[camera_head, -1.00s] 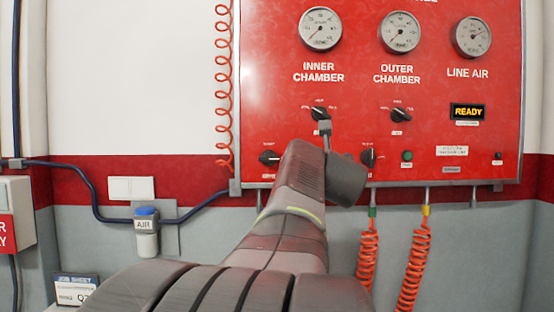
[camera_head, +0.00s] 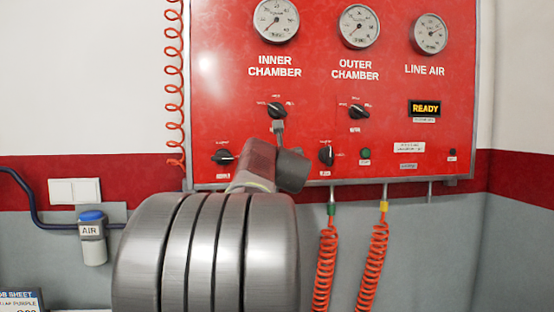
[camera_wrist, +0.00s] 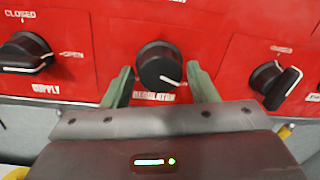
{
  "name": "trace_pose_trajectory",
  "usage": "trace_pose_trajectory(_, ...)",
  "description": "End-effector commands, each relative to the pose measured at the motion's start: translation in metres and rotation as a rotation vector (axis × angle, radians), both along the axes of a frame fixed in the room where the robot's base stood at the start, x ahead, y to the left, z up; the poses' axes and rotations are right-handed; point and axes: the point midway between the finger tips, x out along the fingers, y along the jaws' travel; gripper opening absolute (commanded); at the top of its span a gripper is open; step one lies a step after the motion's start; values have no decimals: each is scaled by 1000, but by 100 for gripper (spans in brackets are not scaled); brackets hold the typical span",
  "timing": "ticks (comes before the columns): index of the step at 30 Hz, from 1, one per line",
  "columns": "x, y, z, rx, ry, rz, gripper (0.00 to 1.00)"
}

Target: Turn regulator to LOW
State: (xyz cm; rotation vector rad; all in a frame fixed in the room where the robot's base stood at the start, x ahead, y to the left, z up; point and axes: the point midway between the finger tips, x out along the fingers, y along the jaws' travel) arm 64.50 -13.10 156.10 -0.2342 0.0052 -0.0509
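In the wrist view the regulator knob (camera_wrist: 158,62) is a round black knob on the red panel, above the label REGULATOR. Its white pointer line points to the lower right. My gripper (camera_wrist: 160,71) is open, with one greenish-grey finger on each side of the knob. Small gaps seem to show between fingers and knob; I cannot tell how deep the fingertips reach. A LOW marking is not readable. In the head view my arm hides the regulator knob, and the fingertips cannot be made out.
The SUPPLY knob (camera_wrist: 25,53) is left of the regulator, and another black knob (camera_wrist: 277,84) is right of it. Above are two selector knobs, gauges and a READY display (camera_head: 425,108). Orange coiled hoses (camera_head: 326,265) hang below the panel. A blue-capped AIR unit (camera_head: 92,238) is lower left.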

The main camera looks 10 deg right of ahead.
Motion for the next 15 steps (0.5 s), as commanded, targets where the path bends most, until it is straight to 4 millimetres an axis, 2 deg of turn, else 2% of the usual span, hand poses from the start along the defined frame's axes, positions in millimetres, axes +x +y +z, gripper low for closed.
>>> trace_pose_trajectory(1,0,0,0,0,0,0,42)
trace_pose_trajectory(4,0,0,0,0,0,0,23)
trace_pose_trajectory(5,0,0,0,0,1,0,19)
trace_pose_trajectory(15,0,0,-1,-45,1,0,19)
